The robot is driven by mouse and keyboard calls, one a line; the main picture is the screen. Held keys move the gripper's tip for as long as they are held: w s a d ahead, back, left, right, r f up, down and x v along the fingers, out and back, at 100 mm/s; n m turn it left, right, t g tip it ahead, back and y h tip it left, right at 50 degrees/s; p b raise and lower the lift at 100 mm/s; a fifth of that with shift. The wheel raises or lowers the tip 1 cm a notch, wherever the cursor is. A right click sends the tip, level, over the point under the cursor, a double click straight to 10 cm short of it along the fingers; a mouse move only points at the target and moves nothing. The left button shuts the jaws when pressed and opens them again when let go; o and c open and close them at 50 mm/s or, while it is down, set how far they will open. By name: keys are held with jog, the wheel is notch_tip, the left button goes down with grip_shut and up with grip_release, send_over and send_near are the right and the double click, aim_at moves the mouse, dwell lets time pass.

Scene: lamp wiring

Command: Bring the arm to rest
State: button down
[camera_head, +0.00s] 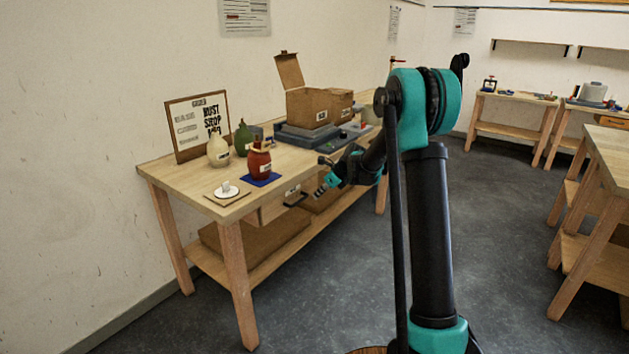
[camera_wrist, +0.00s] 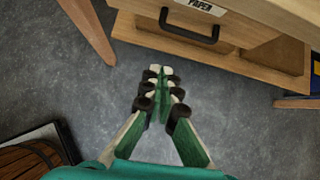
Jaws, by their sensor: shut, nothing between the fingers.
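My arm reaches out in front of the workbench (camera_head: 290,165), with its wrist low beside the bench's front edge. My gripper (camera_head: 321,190) is small in the head view, near the drawer front. In the wrist view my gripper (camera_wrist: 160,70) is shut, its green and dark fingers together with nothing between them. It hangs over bare grey floor (camera_wrist: 240,120). The drawer labelled PAPER (camera_wrist: 140,20), with its black handle (camera_wrist: 190,40), is beyond the fingertips and apart from them.
On the bench are a red lamp base (camera_head: 258,163) on a blue mat, a cream one (camera_head: 218,151), a green one (camera_head: 243,139), a white disc (camera_head: 226,191), a sign board (camera_head: 198,126) and a cardboard box (camera_head: 309,108). Other benches stand at the right. The floor between is clear.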

jog(key=s+d+f+n+h, duration=0.1)
jog(key=s+d+n, duration=0.5)
jog(key=s, duration=0.8)
jog(key=s+d+f+n+h, duration=0.1)
jog(key=s+d+n+h, duration=0.2)
jog(key=s+d+n, duration=0.3)
jog(key=s+d+f+n+h, duration=0.1)
jog(key=s+d+n, duration=0.5)
jog(key=s+n, duration=0.6)
jog(key=s+h, duration=0.1)
jog(key=s, duration=1)
jog(key=shift+s+d+n, duration=0.25)
jog(key=shift+s+n, duration=0.05)
